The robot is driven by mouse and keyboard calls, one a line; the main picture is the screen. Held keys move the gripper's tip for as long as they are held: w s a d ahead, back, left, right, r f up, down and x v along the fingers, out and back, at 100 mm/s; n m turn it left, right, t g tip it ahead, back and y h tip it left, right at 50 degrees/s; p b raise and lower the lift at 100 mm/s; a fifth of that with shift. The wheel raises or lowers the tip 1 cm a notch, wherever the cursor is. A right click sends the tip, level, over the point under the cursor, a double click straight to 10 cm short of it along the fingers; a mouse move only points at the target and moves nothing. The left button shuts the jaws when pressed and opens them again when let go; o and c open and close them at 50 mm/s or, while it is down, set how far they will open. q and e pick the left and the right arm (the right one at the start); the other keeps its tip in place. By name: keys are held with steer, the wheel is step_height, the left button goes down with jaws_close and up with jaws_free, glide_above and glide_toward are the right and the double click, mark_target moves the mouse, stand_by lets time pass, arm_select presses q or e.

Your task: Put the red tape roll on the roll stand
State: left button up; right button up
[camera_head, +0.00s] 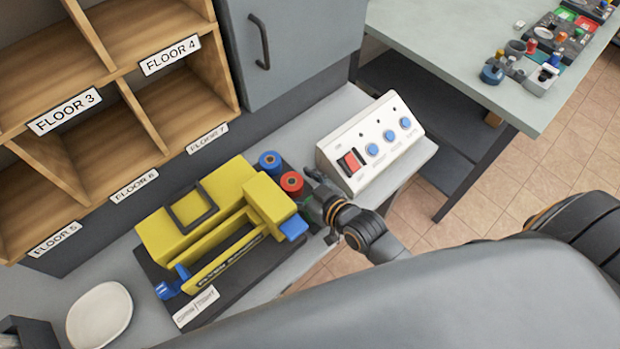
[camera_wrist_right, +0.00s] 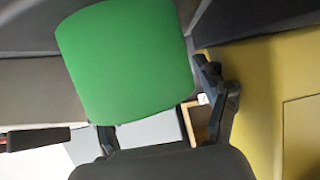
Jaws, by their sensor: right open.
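The red tape roll (camera_head: 291,182) stands with a dark hole at its centre, beside the yellow machine (camera_head: 172,226). A blue roll (camera_head: 270,160) stands just behind it. My right gripper (camera_head: 318,194) is open, low, immediately right of the red roll; I cannot tell whether they touch. I cannot clearly make out the roll stand.
A white control box (camera_head: 365,150) with a red switch and blue buttons stands close behind my right gripper. Wooden pigeonholes (camera_head: 150,100) and a grey cabinet (camera_head: 290,45) border the bench. A white dish (camera_head: 99,315) lies front left. A table (camera_head: 440,50) holds several small items.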

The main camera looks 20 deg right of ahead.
steer(key=v, duration=1.1)
steer(key=shift+s, duration=0.3)
